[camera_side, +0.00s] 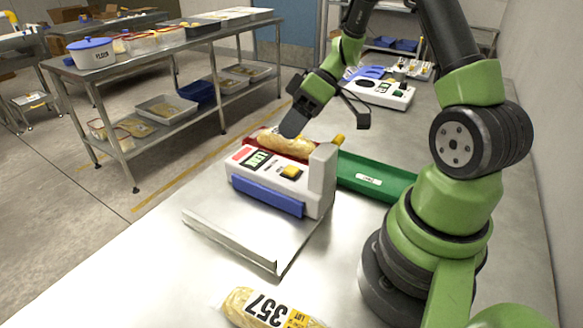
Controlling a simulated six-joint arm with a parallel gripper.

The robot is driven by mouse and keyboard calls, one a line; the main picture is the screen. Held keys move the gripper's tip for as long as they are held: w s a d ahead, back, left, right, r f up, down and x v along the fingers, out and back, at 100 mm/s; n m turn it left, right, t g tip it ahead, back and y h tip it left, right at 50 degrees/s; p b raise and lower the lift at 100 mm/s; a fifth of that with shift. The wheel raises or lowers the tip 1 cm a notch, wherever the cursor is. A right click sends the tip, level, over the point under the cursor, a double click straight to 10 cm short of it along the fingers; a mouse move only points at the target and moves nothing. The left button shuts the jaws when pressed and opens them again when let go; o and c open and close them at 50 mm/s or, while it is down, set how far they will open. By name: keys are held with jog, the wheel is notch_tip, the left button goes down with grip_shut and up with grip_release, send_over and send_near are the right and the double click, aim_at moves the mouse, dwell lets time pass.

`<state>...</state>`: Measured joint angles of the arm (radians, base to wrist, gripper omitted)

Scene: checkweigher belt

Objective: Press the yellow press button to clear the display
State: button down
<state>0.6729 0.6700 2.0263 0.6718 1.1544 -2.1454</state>
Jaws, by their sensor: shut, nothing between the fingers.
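The checkweigher (318,186) is a white and grey unit on the metal table, with a blue front strip. Its yellow press button (291,171) sits on the sloped panel, right of the dark display (257,160) with lit characters. A red patch lies left of the display. My gripper (291,128) is shut and empty, pointing down behind the panel, apart from the button. In the picture its tip overlaps a bagged loaf (268,140) lying behind the unit; I cannot tell whether they touch.
A green tray (375,177) with a white label lies right of the unit. A metal plate (235,232) is in front. Another bagged loaf (262,308), labelled 357, lies at the near edge. A second white device (380,94) stands at the back.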

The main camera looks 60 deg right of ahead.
aim_at(294, 168)
jog(key=shift+f, duration=2.45)
jog(key=shift+f, duration=0.1)
jog(key=shift+f, duration=0.3)
jog(key=shift+f, duration=0.15)
dwell(0.4)
jog(key=shift+s+a+f, duration=0.1)
jog(key=shift+s+f, duration=0.05)
jog(key=shift+f, duration=0.5)
dwell(0.6)
jog(key=shift+s+r, duration=0.25)
jog(key=shift+r, duration=0.65)
